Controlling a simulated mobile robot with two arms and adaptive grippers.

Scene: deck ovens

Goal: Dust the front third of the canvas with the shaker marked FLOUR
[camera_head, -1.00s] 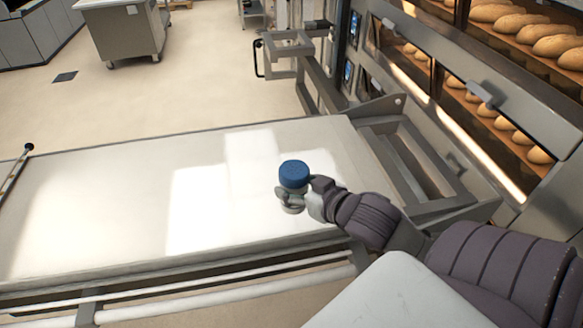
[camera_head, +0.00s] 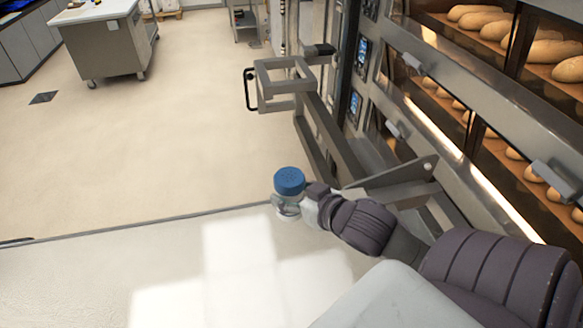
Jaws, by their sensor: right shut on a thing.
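A shaker (camera_head: 289,183) with a blue perforated lid and a clear body is in my right gripper (camera_head: 291,207), which is shut on it. The shaker is upright, lid up, above the canvas near its far edge. No marking on it can be read. The pale canvas (camera_head: 90,275) fills the lower left of the head view, with bright patches of light on it. Its near part is out of the picture. No flour shows clearly on it. My left gripper is not in view.
Deck ovens with loaves (camera_head: 545,48) stand along the right. A grey metal frame with a handle (camera_head: 285,84) stands beyond the canvas's far right end. A steel worktable (camera_head: 110,40) is at the far left. The floor (camera_head: 150,150) between is clear.

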